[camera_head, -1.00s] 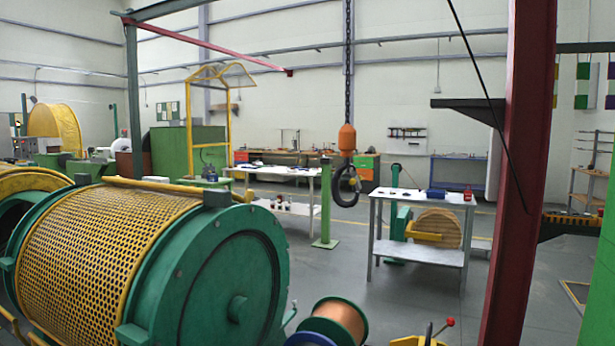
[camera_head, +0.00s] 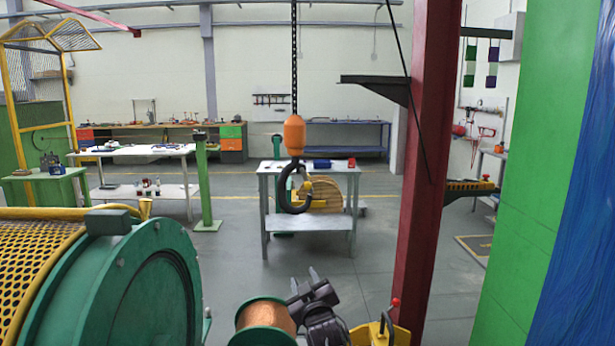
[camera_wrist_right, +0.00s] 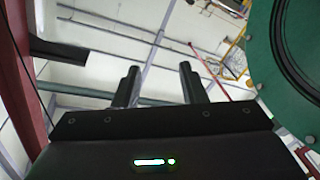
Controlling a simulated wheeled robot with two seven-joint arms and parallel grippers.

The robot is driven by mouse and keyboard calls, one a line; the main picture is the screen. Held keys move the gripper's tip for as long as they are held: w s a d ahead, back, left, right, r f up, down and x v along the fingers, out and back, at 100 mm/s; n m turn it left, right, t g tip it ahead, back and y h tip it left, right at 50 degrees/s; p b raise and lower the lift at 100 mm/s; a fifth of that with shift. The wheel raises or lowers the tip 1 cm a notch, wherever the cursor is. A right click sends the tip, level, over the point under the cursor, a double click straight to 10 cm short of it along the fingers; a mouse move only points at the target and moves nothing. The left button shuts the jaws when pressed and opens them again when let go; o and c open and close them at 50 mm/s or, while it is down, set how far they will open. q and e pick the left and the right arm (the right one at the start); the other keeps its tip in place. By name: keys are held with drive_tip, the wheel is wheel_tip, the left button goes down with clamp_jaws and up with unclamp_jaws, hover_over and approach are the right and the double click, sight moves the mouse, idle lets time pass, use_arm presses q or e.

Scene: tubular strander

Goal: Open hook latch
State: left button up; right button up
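The crane hook (camera_head: 288,190) is dark and hangs under an orange block (camera_head: 294,135) on a chain in the middle of the head view. Its latch is too small to tell apart for sure against the wooden reel behind it. My right gripper (camera_head: 304,279) is low in the head view, below the hook and apart from it. Its two fingers point up, spread with nothing between them. The fingers also show in the right wrist view (camera_wrist_right: 158,70), open and empty; no hook shows there. My left gripper is not in view.
A green drum machine (camera_head: 130,290) stands at the left and a copper reel (camera_head: 266,317) at the bottom. A red column (camera_head: 429,160) rises right of the hook. A grey table (camera_head: 308,218) stands behind the hook. Open floor lies between.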

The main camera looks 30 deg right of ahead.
sight(309, 188)
wheel_tip(309, 188, up, 20)
drive_tip(key=s+m+t+h+p, duration=0.1)
drive_tip(key=s+t+h, duration=0.1)
drive_tip(key=s+t, duration=0.1)
drive_tip(key=p+x, duration=0.1)
drive_tip(key=x, duration=0.2)
drive_tip(key=r+p+x, duration=0.1)
drive_tip(key=p+x, duration=0.1)
drive_tip(key=x, duration=0.2)
drive_tip(key=shift+s+d, duration=0.15)
drive_tip(key=shift+d, duration=0.05)
drive_tip(key=shift+w+d, duration=0.15)
drive_tip(key=shift+w, duration=0.25)
clamp_jaws()
